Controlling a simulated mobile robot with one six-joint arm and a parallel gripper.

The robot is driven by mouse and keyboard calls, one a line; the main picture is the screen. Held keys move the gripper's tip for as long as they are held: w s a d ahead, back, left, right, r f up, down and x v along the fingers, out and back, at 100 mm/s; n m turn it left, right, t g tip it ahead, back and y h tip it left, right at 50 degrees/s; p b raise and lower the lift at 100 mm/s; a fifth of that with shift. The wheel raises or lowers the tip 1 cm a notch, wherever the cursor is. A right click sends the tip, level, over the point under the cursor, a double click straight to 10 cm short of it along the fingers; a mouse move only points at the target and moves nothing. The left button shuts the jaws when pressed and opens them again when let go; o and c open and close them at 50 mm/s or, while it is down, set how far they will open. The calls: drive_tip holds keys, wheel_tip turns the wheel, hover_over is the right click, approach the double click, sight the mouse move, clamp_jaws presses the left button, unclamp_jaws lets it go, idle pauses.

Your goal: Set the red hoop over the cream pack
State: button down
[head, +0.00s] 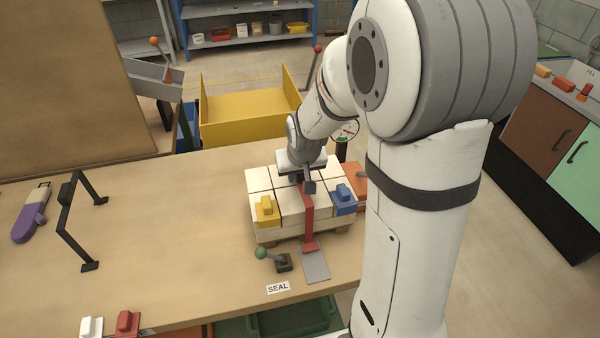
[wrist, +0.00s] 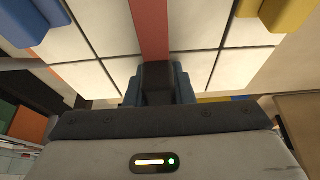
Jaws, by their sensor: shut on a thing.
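The cream pack (head: 290,205) is a block of several cream bricks on a pale pallet on the table. A yellow brick (head: 267,210) and a blue brick (head: 344,200) sit at its near corners. The red hoop (head: 308,215) runs along the top of the pack and down its near side, ending in a foot by the pallet. Its far side is hidden. My gripper (head: 308,186) is above the pack, shut on the red hoop. In the wrist view the red hoop (wrist: 151,28) crosses the cream bricks. I cannot tell whether it touches them.
A green-knobbed lever (head: 265,254), a grey plate (head: 315,265) and a SEAL label (head: 278,288) are in front of the pack. A black frame (head: 68,215) and a purple-and-cream object (head: 32,214) stand left. A yellow bin (head: 245,115) is behind. The table between is clear.

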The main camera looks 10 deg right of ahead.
drive_tip(key=c, duration=1.3)
unclamp_jaws()
drive_tip(key=shift+o, duration=0.2)
drive_tip(key=shift+r+p, duration=0.5)
drive_tip(key=shift+p, duration=0.1)
drive_tip(key=v, duration=1.2)
drive_tip(key=s+g, duration=0.1)
drive_tip(key=s, duration=1.6)
drive_tip(key=shift+d+f+b, duration=0.3)
